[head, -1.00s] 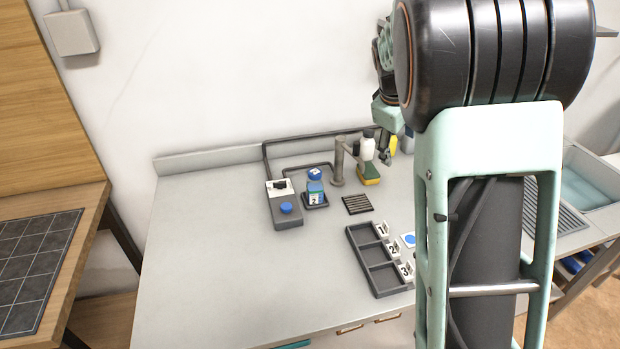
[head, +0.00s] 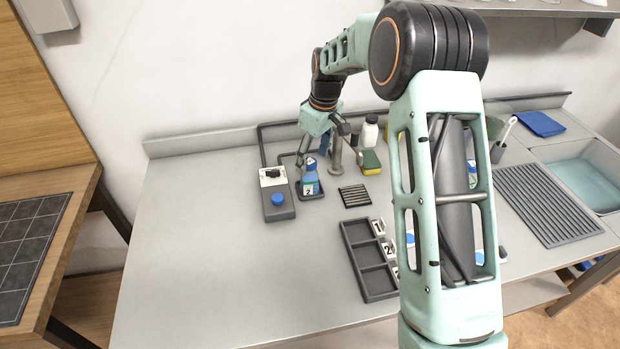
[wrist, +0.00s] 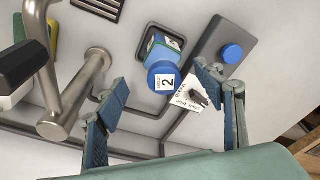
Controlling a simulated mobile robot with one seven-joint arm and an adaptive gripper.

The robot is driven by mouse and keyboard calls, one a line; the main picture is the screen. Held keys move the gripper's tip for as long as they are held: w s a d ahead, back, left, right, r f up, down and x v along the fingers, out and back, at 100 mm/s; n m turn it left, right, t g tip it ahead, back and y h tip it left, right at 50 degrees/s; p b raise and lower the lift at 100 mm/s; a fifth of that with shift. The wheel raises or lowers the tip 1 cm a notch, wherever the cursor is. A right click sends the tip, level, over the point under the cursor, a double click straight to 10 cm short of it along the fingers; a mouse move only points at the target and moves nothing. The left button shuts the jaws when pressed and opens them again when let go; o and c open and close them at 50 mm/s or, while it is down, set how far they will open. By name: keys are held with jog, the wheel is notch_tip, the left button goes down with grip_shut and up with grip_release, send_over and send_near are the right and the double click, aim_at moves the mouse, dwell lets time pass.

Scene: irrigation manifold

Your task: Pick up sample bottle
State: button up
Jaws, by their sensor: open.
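The sample bottle (head: 311,180) is blue with a blue cap and a white label reading 2. It stands on a small dark pad (head: 302,195) beside the grey box with a blue button. In the wrist view the bottle (wrist: 164,72) is seen from above, cap towards the camera, lying ahead of the gap between the fingers. My gripper (head: 318,158) is just above and behind the bottle in the head view. Its fingers (wrist: 163,97) are spread on either side in the wrist view, with nothing between them and apart from the bottle.
A grey box with a blue button (head: 278,203) stands left of the bottle. A metal tap (head: 336,160), a white bottle (head: 370,132) and a sponge (head: 371,162) are to its right. A numbered dark rack (head: 366,262) lies in front. The left counter is clear.

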aim_at(309, 173)
jog(key=shift+w+a+f+p, duration=0.1)
jog(key=shift+a+f+p, duration=0.1)
jog(key=shift+f, duration=0.85)
jog(key=shift+s+a+f+p, duration=0.15)
jog(key=shift+f+p, duration=0.1)
jog(key=shift+f, duration=0.75)
jog(key=shift+w+a+f+p, duration=0.15)
jog(key=shift+f+p, duration=0.05)
jog(key=shift+f, duration=0.85)
jog(key=shift+c, duration=0.4)
jog(key=c, duration=1.3)
